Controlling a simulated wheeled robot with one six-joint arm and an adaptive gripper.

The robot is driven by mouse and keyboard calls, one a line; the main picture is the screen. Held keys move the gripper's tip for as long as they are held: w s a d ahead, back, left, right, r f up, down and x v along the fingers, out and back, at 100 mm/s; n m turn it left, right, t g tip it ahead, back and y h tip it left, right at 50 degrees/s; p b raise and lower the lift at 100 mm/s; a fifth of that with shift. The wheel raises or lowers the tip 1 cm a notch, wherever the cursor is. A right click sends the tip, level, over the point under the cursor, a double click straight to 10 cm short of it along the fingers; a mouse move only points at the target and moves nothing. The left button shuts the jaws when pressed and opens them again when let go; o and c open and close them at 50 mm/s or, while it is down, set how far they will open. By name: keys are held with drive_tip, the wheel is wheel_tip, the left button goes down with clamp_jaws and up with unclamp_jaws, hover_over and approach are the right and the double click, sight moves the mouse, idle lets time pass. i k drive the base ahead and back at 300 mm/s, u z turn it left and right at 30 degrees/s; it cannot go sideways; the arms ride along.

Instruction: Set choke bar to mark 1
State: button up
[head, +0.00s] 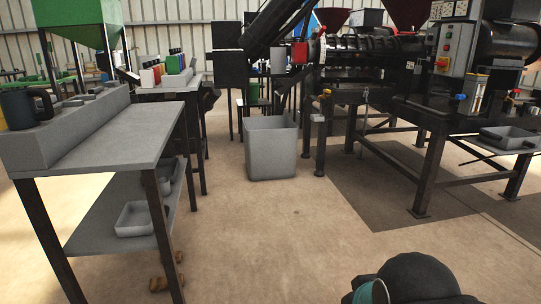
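The screw press (375,44) stands at the back right, a dark horizontal machine on a dark frame. I cannot make out a choke bar or its numbered marks for certain at this distance. A dark upright plate with a pale strip (322,47) shows at the left end of the press barrel, too small to read. A thin rod with a small handle (365,112) hangs under the press. A dark rounded part of my arm with a teal band shows at the bottom right. My gripper's fingers are not in view.
A grey bench (125,138) with a lower shelf stands at the left, a dark mug (22,109) on its ledge. A grey bin (270,148) stands on the floor before the press. The central floor is clear.

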sight(312, 48)
drive_tip(key=z, duration=0.05)
drive_tip(key=i, duration=5)
drive_tip(key=u, duration=0.15)
